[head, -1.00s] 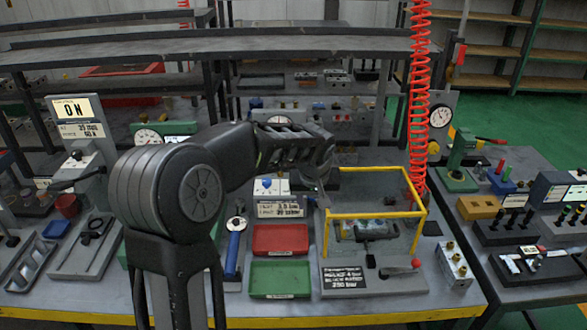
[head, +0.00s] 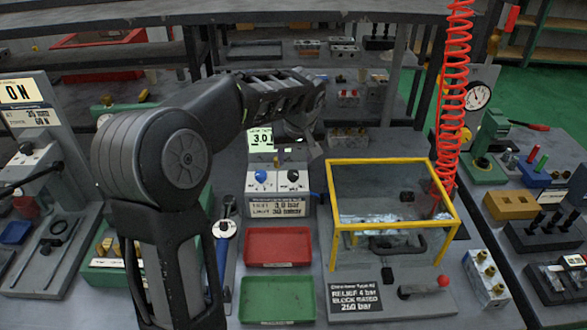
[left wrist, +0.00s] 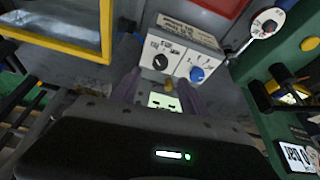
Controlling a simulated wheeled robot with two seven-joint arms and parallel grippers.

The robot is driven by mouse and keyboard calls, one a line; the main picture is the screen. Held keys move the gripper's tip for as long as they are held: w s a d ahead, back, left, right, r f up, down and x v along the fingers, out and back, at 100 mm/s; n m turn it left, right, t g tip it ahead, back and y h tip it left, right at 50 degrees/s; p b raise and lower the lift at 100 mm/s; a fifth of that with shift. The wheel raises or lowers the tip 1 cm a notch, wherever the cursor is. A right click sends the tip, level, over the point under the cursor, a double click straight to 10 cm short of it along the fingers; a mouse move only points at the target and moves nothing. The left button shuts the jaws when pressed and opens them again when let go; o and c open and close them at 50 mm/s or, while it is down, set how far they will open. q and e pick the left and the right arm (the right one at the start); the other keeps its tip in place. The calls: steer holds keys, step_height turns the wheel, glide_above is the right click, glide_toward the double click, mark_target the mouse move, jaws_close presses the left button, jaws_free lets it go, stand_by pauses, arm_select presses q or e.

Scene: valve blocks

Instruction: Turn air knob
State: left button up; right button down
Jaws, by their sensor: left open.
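A small grey unit carries a blue knob (head: 261,177) and a dark knob (head: 293,176) on a white panel, with a lit display (head: 261,139) reading 3.0 behind them. I cannot read which knob is labelled air. In the left wrist view the dark knob (left wrist: 160,62) and the blue knob (left wrist: 197,74) lie just beyond the fingers. My left gripper (head: 312,135) is open and empty, above and behind the unit's right side in the head view; its fingers also show in the left wrist view (left wrist: 161,80). It touches neither knob. My right gripper is not in view.
A red tray (head: 278,250) and a green tray (head: 278,298) lie in front of the unit. A yellow-framed guard (head: 395,163) stands to the right, beside a red coiled hose (head: 450,110). A blue-handled tool (head: 222,250) lies left of the trays.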

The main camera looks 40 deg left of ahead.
mark_target(293, 173)
arm_select(q)
steer(key=shift+p+x, duration=0.65)
steer(key=shift+x, duration=3.3)
steer(key=shift+c, duration=0.3)
jaws_close()
